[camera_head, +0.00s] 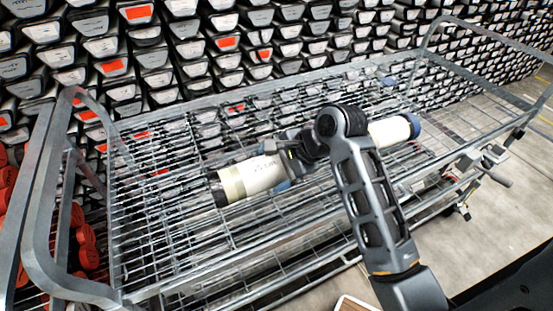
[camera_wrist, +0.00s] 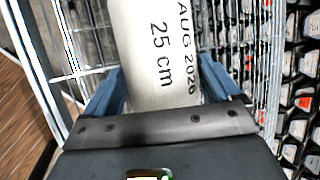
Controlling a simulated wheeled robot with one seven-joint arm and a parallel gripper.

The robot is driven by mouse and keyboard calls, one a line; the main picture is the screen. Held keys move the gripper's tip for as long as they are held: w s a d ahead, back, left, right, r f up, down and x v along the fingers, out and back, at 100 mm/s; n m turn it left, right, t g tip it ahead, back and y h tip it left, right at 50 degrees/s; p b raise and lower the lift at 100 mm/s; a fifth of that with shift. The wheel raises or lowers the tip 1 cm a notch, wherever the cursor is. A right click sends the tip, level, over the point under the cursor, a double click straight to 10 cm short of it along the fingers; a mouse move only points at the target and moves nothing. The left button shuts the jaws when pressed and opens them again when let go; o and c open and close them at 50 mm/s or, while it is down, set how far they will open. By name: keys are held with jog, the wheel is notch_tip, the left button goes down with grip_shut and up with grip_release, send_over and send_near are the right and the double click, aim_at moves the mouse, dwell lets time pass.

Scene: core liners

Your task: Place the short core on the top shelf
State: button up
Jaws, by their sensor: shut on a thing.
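My gripper (camera_wrist: 163,90), with blue fingers, is shut on a pale cylindrical core. The core (camera_wrist: 160,45) shows "AUG 2026" and "25 cm" in the wrist view. In the head view, its pale body (camera_head: 258,175) has a cream band and a dark left end, and my arm hides part of it. A white cylindrical part with a blue end (camera_head: 390,131) shows right of my arm; I cannot tell whether it belongs to the same core. The held core is over the wire top shelf (camera_head: 170,245) of a metal cart; I cannot tell whether it touches the wires.
The cart's raised metal rails (camera_head: 190,97) edge the shelf, with a tall end frame (camera_head: 45,180) at left. Rows of core liners (camera_head: 225,45) fill the background. Red rounded objects (camera_head: 88,245) sit low at left. Bare wire shelf shows left of the core; open floor (camera_head: 440,235) lies right.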

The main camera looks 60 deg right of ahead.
jog(key=shift+f, duration=0.4)
jog(key=o, duration=1.8)
jog(key=shift+f, duration=0.15)
